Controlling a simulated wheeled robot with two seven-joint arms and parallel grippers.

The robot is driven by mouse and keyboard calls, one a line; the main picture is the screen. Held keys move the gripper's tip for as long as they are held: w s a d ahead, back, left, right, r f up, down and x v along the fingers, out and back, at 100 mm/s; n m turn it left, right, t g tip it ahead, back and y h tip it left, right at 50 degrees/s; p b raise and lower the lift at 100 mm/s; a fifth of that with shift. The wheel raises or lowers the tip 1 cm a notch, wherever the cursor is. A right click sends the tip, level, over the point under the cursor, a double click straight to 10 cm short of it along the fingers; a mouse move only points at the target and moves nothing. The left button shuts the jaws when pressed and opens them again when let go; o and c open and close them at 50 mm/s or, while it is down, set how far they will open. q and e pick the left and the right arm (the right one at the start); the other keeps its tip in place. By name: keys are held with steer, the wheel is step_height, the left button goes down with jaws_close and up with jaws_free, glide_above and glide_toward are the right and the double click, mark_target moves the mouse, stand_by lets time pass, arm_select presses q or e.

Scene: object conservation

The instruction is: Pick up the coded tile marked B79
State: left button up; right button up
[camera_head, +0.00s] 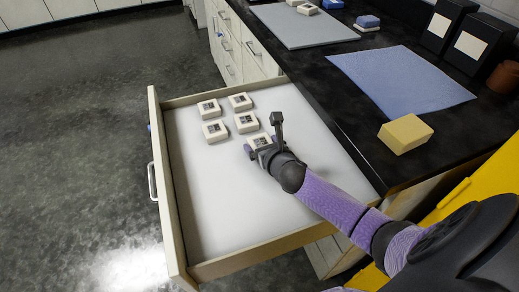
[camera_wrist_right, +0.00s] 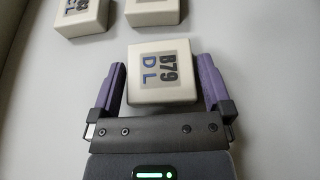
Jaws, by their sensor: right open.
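The tile marked B79 (camera_wrist_right: 161,70) is a cream square block with a grey label reading "B79" and "DL" in the right wrist view. It lies on the drawer floor, between the two purple fingers of my right gripper (camera_wrist_right: 161,88), which is open. In the head view this tile (camera_head: 259,140) shows at the gripper's tip, partly hidden by my right gripper (camera_head: 262,147). Several similar coded tiles lie farther into the drawer, one of them (camera_head: 246,122) close by. Two of these are cut off at the top of the right wrist view (camera_wrist_right: 80,15). My left gripper is not in view.
The open drawer (camera_head: 190,200) has a white floor and raised walls; its near part is bare. The black counter at right holds a blue mat (camera_head: 400,80), a yellow block (camera_head: 405,134), a grey mat (camera_head: 300,25) and dark boxes (camera_head: 480,42).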

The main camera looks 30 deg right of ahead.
steer(key=shift+w, duration=0.1)
steer(key=c, duration=1.1)
